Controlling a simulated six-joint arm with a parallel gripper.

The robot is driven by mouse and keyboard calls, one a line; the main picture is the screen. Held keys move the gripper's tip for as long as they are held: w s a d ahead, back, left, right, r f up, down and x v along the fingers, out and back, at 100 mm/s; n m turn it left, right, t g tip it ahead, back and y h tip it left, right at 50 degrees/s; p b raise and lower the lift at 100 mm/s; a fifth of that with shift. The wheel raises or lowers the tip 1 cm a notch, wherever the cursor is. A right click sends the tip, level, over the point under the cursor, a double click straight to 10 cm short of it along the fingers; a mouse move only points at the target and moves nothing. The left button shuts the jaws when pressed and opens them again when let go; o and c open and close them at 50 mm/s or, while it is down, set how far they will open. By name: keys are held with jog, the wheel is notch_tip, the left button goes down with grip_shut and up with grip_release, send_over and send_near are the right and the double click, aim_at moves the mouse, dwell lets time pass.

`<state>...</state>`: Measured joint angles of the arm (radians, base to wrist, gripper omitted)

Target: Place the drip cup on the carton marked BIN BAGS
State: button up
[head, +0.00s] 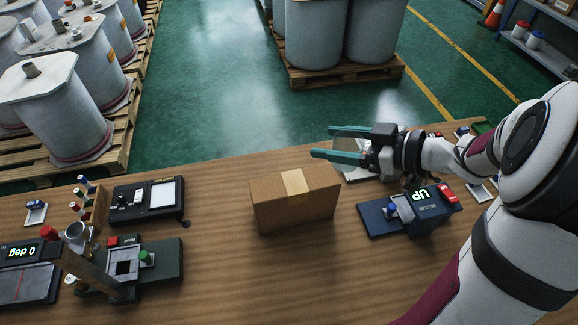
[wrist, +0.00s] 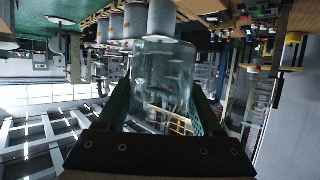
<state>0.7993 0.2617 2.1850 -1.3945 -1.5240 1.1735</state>
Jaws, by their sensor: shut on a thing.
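My gripper (head: 324,141) reaches in from the right with its teal fingers level, pointing left. It is shut on a clear, see-through cup (wrist: 162,78), which fills the space between the fingers in the wrist view. In the head view the cup is only a faint clear shape between the fingers. A brown cardboard carton (head: 292,208) with a pale tape strip stands on the bench, in front of and a little left of my gripper. The cup is held above the bench, apart from the carton. No BIN BAGS lettering shows on the carton's visible faces.
A blue device (head: 405,214) with an "UP" display stands right of the carton. Left are a black panel box (head: 147,202), a dark green fixture (head: 165,262) and a "0 deg" display (head: 20,252). The wooden bench (head: 240,285) is bare in front of the carton.

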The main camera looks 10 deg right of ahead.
send_over(284, 176)
jog(key=f, duration=0.5)
jog(key=shift+s+d+f, duration=0.2)
jog(key=shift+s+f, duration=0.05)
jog(key=shift+w+a+f, duration=0.1)
jog(key=shift+f, duration=1)
jog(key=shift+w+a+f, duration=0.1)
jog(key=shift+f, duration=0.95)
jog(key=shift+f, duration=0.1)
jog(key=o, duration=1.3)
